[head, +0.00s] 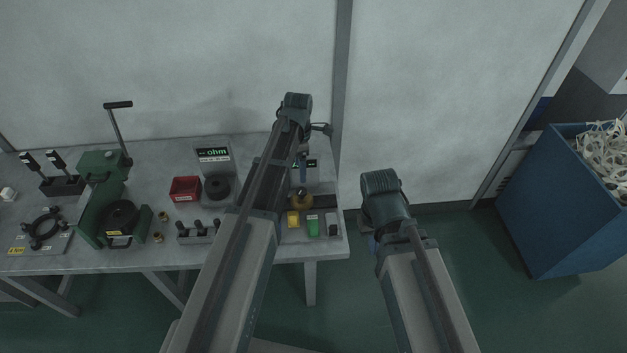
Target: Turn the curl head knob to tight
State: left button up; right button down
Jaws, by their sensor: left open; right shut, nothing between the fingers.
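I cannot make out for certain which part is the curl head knob, and no tight mark is legible. A small brass-coloured round part (302,200) sits on the right part of the bench, partly hidden by my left arm. My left gripper (303,180) points down just above it, small and dark; it is open, and I cannot tell whether it touches the part. My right arm is bent over the floor to the right of the bench, and its gripper is hidden behind its own links.
A blue bin (560,200) of white scraps stands far right. The floor between is clear.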

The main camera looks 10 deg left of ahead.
aim_at(301, 190)
pick_arm(q)
jog(key=shift+w+a+r+n, duration=0.15)
jog(key=shift+w+r+n, duration=0.1)
jog(key=shift+w+n, duration=0.4)
pick_arm(e)
jog(key=shift+w+d+r, duration=0.15)
jog(key=shift+d+r, duration=0.1)
jog(key=shift+d, duration=0.05)
pick_arm(q)
jog(key=shift+f, duration=0.1)
pick_arm(e)
jog(key=shift+f, duration=0.1)
pick_arm(q)
notch_tip(301, 190, down, 14)
jog(key=b, duration=1.3)
jog(key=shift+r+b, duration=0.2)
jog(key=shift+b, duration=0.2)
pick_arm(e)
notch_tip(301, 190, down, 14)
jog(key=shift+r, duration=0.2)
pick_arm(q)
grip_shut()
